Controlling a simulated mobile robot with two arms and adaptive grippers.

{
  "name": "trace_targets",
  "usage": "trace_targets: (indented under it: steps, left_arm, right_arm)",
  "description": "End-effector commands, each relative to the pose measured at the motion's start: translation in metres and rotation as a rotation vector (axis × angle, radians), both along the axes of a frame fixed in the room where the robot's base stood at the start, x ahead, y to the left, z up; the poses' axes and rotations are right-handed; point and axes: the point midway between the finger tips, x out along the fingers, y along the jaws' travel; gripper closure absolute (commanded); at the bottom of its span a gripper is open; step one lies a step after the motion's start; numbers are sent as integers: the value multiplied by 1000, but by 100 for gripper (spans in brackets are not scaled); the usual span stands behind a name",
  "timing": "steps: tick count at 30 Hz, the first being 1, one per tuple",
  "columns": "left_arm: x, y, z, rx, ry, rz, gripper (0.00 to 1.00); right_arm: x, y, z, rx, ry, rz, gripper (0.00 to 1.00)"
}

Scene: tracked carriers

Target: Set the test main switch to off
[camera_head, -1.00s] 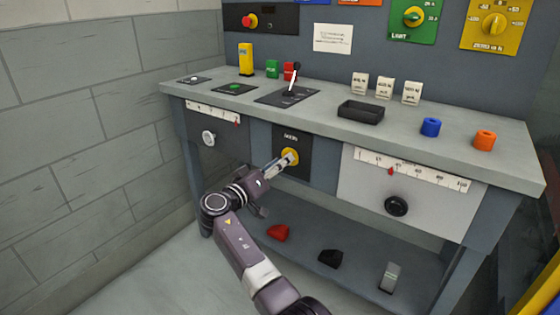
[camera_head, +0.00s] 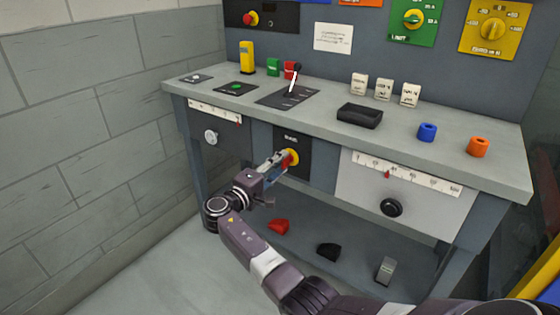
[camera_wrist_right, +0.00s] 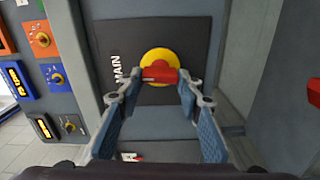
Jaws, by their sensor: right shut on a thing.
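The main switch is a yellow round disc with a red handle (camera_wrist_right: 160,73) on a black panel lettered MAIN (camera_wrist_right: 118,35). In the head view its yellow disc (camera_head: 293,157) shows on the bench front, between the two drawer fronts. My right gripper (camera_head: 284,161) reaches it from the lower left. In the right wrist view my right gripper (camera_wrist_right: 162,79) has one fingertip at each end of the red handle and is shut on it. The handle lies across that view, at right angles to the lettering's line. Off and on marks cannot be read. My left gripper is not in view.
A black knob (camera_head: 391,207) sits on the right front. A red piece (camera_head: 279,226) lies on the lower shelf.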

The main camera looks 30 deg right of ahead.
Motion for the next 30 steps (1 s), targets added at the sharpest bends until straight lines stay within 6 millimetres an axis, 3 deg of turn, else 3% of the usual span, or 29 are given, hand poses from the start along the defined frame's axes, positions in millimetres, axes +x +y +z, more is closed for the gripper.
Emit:
trace_targets:
  steps: [22, 23, 27, 30]
  left_arm:
    - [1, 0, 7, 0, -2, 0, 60]
    - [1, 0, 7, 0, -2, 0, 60]
    - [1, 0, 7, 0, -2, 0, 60]
    - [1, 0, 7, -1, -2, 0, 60]
  right_arm:
    - [1, 1, -1, -34, 86, 3, 91]
    - [1, 1, -1, -33, 85, 3, 66]
    - [0, 1, -1, -34, 84, 2, 51]
    - [0, 1, -1, -34, 84, 2, 49]
